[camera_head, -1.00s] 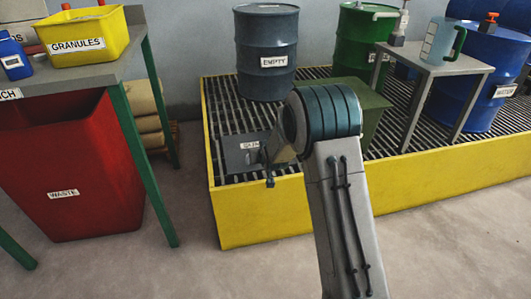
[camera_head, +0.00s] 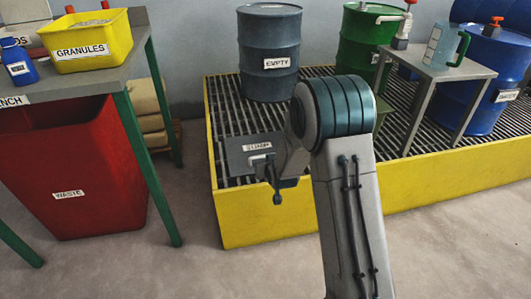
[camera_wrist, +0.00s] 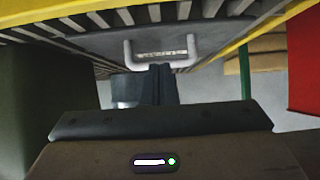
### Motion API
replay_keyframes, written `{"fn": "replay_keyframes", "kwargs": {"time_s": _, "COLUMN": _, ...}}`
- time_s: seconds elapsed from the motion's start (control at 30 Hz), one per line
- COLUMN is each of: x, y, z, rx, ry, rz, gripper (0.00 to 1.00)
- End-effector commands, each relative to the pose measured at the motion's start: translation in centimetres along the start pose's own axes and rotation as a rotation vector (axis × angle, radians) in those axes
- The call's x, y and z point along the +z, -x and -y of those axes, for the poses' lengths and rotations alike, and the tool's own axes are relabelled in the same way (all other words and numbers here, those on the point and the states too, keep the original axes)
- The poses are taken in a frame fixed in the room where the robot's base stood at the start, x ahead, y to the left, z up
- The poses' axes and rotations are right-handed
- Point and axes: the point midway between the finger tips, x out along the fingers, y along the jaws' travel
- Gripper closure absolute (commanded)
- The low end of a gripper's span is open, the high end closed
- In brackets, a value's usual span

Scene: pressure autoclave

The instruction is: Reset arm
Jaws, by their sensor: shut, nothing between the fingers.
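My arm rises from the bottom of the head view and bends down at a teal-banded joint. My gripper (camera_head: 277,197) hangs at its end, near the front left edge of the yellow-sided grated platform. In the wrist view my gripper (camera_wrist: 152,80) appears as a dark block, shut and empty.
The yellow platform wall (camera_head: 400,197) runs along the front. On the grating stand an EMPTY drum (camera_head: 270,85), a green drum (camera_head: 360,50) and a small table (camera_head: 465,72) with a jug (camera_head: 440,50). The red waste bin (camera_head: 70,175) stands left. The front floor is clear.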

Motion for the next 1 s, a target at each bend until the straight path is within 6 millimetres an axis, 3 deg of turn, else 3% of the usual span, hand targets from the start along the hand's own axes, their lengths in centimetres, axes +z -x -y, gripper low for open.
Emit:
{"fn": "replay_keyframes", "kwargs": {"time_s": 0.2, "x": 2.9, "y": 1.4, "z": 0.0, "rx": 0.0, "ry": 0.0, "rz": 0.001, "gripper": 1.0}}
{"fn": "replay_keyframes", "kwargs": {"time_s": 0.47, "x": 3.6, "y": 1.9, "z": -0.1, "rx": 0.0, "ry": 0.0, "rz": -0.002, "gripper": 1.0}}
{"fn": "replay_keyframes", "kwargs": {"time_s": 0.57, "x": 2.4, "y": 3.0, "z": -0.2, "rx": 0.002, "ry": -0.002, "rz": 0.005, "gripper": 1.0}}
{"fn": "replay_keyframes", "kwargs": {"time_s": 0.67, "x": -0.2, "y": 5.5, "z": -0.6, "rx": 0.008, "ry": -0.007, "rz": 0.031, "gripper": 1.0}}
{"fn": "replay_keyframes", "kwargs": {"time_s": 1.0, "x": -10.0, "y": 18.8, "z": -2.5, "rx": 0.036, "ry": -0.035, "rz": 0.194, "gripper": 1.0}}
